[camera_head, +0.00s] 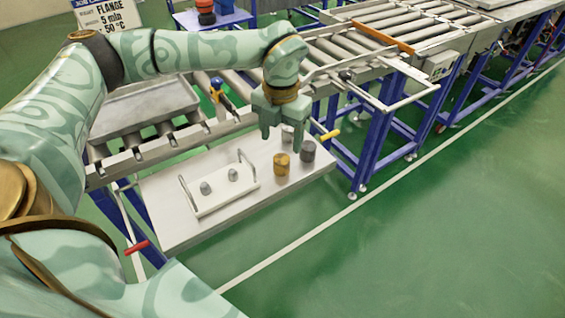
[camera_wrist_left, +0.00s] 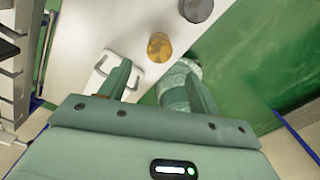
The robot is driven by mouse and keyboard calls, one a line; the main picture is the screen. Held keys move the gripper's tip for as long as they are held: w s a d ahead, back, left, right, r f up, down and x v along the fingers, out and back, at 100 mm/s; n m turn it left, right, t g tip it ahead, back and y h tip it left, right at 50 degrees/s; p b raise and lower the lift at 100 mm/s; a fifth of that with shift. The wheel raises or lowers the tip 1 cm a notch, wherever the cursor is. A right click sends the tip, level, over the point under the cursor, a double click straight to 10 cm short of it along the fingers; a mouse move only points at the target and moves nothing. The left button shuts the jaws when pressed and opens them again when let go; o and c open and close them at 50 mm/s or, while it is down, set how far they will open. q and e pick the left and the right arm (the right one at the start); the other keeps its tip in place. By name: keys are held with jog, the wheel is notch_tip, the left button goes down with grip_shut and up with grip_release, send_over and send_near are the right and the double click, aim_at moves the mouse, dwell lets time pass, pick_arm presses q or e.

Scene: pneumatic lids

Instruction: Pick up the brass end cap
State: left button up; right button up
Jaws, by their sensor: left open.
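The brass end cap (camera_head: 282,164) stands on the pale table (camera_head: 215,222), near its right part. It also shows in the left wrist view (camera_wrist_left: 159,47), beyond the fingertips and between their lines. My left gripper (camera_head: 281,138) is open and empty, with its fingers pointing down above the table. In the left wrist view its two fingers (camera_wrist_left: 158,76) are spread wide, apart from the brass cap. A dark grey cap (camera_head: 308,151) stands just right of the brass one and shows in the wrist view (camera_wrist_left: 195,9). My right gripper is in neither view.
A light silver cap (camera_head: 287,133) stands behind the brass one, close to the left finger line. A white tray (camera_head: 212,208) with handles and two small grey knobs lies to the left. A roller conveyor (camera_head: 385,38) runs behind. Green floor lies beyond the table's front edge.

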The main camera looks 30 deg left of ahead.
aim_at(282, 158)
pick_arm(q)
notch_tip(282, 158, down, 3)
jog(key=shift+w+a+f, duration=0.1)
jog(key=shift+f, duration=0.1)
jog(key=shift+f+b, duration=0.3)
jog(key=shift+f, duration=0.15)
jog(key=f+b, duration=0.1)
jog(key=f, duration=0.4)
jog(key=shift+w, duration=0.2)
jog(key=shift+r, duration=0.15)
jog(key=shift+c, duration=0.6)
jog(key=c, duration=1.2)
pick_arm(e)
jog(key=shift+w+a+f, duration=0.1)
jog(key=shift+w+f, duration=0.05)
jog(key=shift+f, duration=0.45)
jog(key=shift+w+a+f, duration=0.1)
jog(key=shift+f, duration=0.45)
pick_arm(q)
jog(key=shift+r, duration=0.1)
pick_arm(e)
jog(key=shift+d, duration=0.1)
